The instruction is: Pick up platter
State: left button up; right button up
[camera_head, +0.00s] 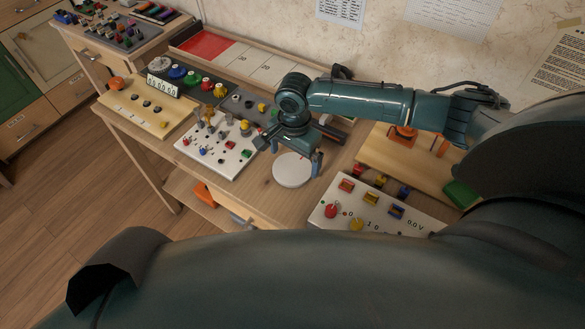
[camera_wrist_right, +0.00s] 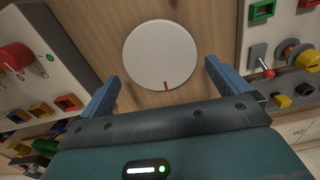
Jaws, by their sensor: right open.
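The platter (camera_head: 291,171) is a round white disc lying flat on the wooden table, between two white control panels. In the right wrist view the platter (camera_wrist_right: 164,55) has a short red mark near its edge on the gripper's side. My right gripper (camera_head: 290,159) is open above the platter. In the wrist view its two blue fingers (camera_wrist_right: 160,82) are spread wide, one toward each side of the platter's near edge, with nothing held. I cannot tell the exact height between fingertips and platter. My left gripper is not in view.
A white panel with switches (camera_head: 214,152) stands left of the platter; another with coloured knobs and a display (camera_head: 372,212) stands right. A wooden board with knobs (camera_head: 148,107) lies farther left. The table's front edge runs close before the platter. Bare wood shows around the platter.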

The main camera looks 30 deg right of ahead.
jog(key=shift+f, duration=1.3)
jog(key=shift+c, duration=0.6)
jog(key=c, duration=0.6)
jog(key=shift+r, duration=0.15)
